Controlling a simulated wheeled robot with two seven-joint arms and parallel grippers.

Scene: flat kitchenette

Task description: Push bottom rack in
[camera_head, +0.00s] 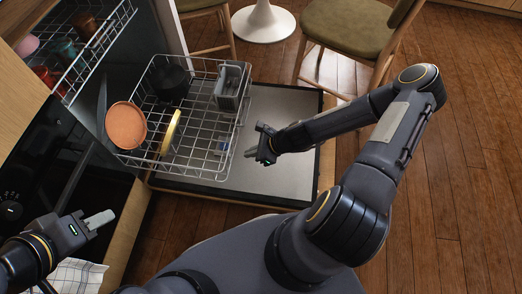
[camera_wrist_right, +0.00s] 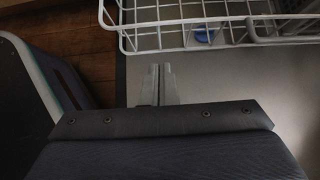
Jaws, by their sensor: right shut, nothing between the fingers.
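The bottom rack (camera_head: 203,165), a white wire basket, is pulled out over the open dishwasher door (camera_head: 277,110). It holds an orange plate (camera_head: 126,125), a yellow plate (camera_head: 171,132), a dark pot (camera_head: 171,82) and a grey cutlery basket (camera_head: 231,88). My right gripper (camera_head: 250,153) is shut and empty beside the rack's front right corner. In the right wrist view its fingertips (camera_wrist_right: 161,70) lie just short of the rack's wire edge (camera_wrist_right: 185,50), with a small gap showing. My left gripper (camera_head: 98,220) is over the counter at lower left, away from the rack; its finger opening is unclear.
The upper rack (camera_head: 95,50) with cups is also partly out. A stove (camera_head: 40,180) and a checked towel (camera_head: 75,275) are at left. Chairs (camera_head: 345,25) and a white table base (camera_head: 264,20) stand behind the door. Wooden floor (camera_head: 460,150) is free at right.

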